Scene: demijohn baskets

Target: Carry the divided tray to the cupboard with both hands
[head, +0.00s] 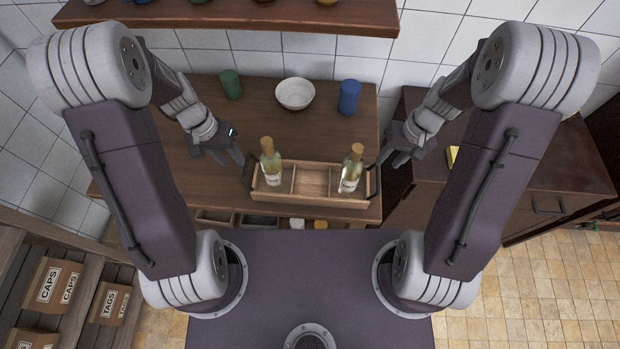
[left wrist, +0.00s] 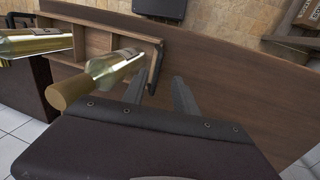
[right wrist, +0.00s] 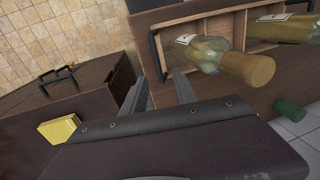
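The divided tray (head: 310,200) is wooden and stands on the table near its front edge, a black handle at each end. A bottle (head: 271,165) stands in its left compartment and another bottle (head: 351,170) in its right one; the middle compartment looks empty. My left gripper (head: 232,160) is open by the left handle (left wrist: 155,66), which shows just beyond and between its fingertips (left wrist: 158,82). My right gripper (head: 388,162) is open by the right handle (right wrist: 157,55), likewise just ahead of its fingertips (right wrist: 160,78). The cupboard (head: 530,185) is dark brown, at the right.
A green cup (head: 231,84), a white bowl (head: 295,94) and a blue cup (head: 349,97) stand behind the tray on the table (head: 190,160). A yellow item (head: 453,156) lies on the cupboard near its left edge. A shelf (head: 230,14) hangs above.

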